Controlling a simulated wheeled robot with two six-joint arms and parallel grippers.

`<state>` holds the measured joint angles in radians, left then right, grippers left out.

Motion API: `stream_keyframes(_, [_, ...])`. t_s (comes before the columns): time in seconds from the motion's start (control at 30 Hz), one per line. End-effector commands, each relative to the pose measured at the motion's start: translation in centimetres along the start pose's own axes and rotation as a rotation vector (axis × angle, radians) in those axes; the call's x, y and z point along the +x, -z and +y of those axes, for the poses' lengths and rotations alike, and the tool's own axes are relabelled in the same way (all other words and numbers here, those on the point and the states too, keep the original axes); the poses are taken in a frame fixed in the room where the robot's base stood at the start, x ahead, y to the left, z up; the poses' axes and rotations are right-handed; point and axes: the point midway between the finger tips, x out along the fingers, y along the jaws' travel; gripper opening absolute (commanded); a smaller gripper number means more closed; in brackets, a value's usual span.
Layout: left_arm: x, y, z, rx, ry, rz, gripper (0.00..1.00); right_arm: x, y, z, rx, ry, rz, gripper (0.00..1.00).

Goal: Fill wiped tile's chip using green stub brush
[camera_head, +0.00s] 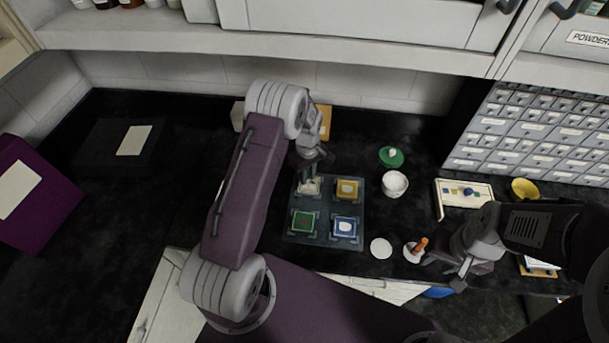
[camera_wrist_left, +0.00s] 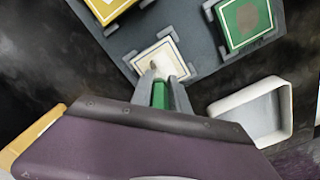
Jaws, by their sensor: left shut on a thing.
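My left gripper (camera_head: 308,178) is over the back left tile of a dark tray (camera_head: 326,212). It is shut on the green stub brush (camera_wrist_left: 159,95), whose green body shows between the fingers in the left wrist view. The brush tip is at or just above the cream tile (camera_wrist_left: 174,54); contact is not clear. A small grey spot shows on that tile by the tip. The tray also holds a yellow tile (camera_head: 347,189), a green tile with a dark patch (camera_head: 303,222) and a blue tile with a white patch (camera_head: 345,228). My right gripper (camera_head: 440,262) is at the right, its fingers unclear.
A white bowl (camera_head: 395,184), green lid (camera_head: 391,157) and white disc (camera_head: 381,248) stand right of the tray. A white cup (camera_head: 412,253) with an orange-brown handle is near my right gripper. A cream palette (camera_head: 464,196) lies further right. An open white container (camera_wrist_left: 252,112) is beside the tray.

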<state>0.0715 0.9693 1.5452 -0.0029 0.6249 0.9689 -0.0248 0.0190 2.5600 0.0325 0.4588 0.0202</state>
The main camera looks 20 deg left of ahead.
Motion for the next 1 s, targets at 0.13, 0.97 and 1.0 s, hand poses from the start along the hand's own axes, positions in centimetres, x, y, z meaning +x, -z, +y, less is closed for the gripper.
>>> stream_keyframes(0.13, [0.1,-0.7,0.6,0.001,0.002,-0.002,0.00,0.1,0.0,0.0,0.000,0.000,0.000,0.36])
stream_keyframes(0.97, [0.2,-2.2,2.0,-0.001,0.003,-0.003,0.00,0.1,0.0,0.0,0.000,0.000,0.000,0.36])
stream_keyframes(1.0, [0.2,-2.1,1.9,-0.001,0.004,-0.003,0.00,0.1,0.0,0.0,0.000,0.000,0.000,0.36])
